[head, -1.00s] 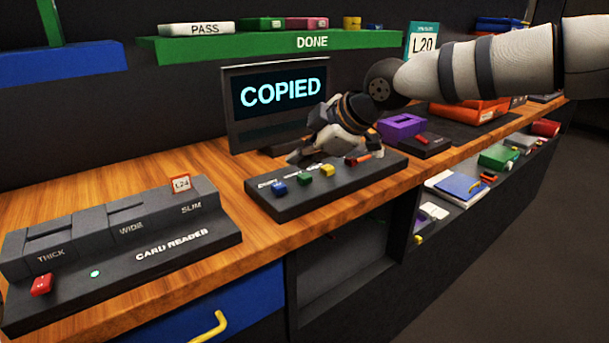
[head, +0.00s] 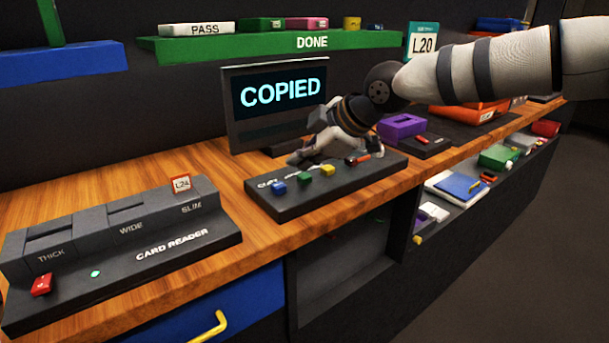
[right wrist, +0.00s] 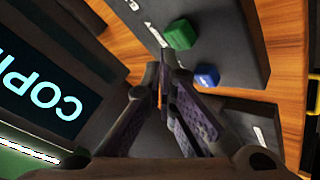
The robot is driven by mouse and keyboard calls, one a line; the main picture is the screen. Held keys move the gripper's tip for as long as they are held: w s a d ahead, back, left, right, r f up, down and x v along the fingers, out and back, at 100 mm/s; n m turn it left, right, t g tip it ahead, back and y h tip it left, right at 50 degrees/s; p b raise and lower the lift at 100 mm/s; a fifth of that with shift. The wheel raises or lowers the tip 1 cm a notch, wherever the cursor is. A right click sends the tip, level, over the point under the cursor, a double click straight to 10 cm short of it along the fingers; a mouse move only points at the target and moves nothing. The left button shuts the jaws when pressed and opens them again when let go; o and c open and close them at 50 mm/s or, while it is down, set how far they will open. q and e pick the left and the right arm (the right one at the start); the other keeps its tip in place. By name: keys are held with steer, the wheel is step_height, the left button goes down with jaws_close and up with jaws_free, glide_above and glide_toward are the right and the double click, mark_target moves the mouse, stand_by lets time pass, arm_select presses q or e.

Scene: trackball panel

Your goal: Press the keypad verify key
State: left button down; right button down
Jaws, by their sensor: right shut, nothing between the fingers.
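The keypad (head: 300,195) is a dark slab on the wooden counter with a row of blue (head: 279,188), green (head: 305,178), yellow (head: 328,170) and red (head: 358,159) keys. Its labels are partly covered or too small to read, so I cannot tell which key is verify. My right gripper (head: 295,159) is shut and empty, low over the keypad's rear edge, behind the keys. In the right wrist view its fingertips (right wrist: 166,82) appear beside the green key (right wrist: 181,35) and blue key (right wrist: 207,76). Contact is not visible there. My left gripper is out of view.
A monitor (head: 275,97) reading COPIED stands close behind the keypad. The card reader (head: 125,245) is at left. A purple block (head: 401,127) and a small dark device with a red key (head: 424,143) are at right. Bare counter lies between reader and keypad.

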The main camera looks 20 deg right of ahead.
mark_target(303, 177)
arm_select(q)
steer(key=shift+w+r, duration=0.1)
arm_select(e)
steer(key=shift+f, duration=0.2)
steer(key=shift+f, duration=0.65)
stand_by(0.6)
steer(key=shift+r, duration=0.15)
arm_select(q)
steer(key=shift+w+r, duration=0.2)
arm_select(e)
steer(key=shift+r, duration=0.85)
steer(key=shift+r+p, duration=0.4)
steer(key=shift+r, duration=2.15)
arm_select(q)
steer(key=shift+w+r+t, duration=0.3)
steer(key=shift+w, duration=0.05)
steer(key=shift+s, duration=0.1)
arm_select(e)
steer(key=shift+f, duration=0.1)
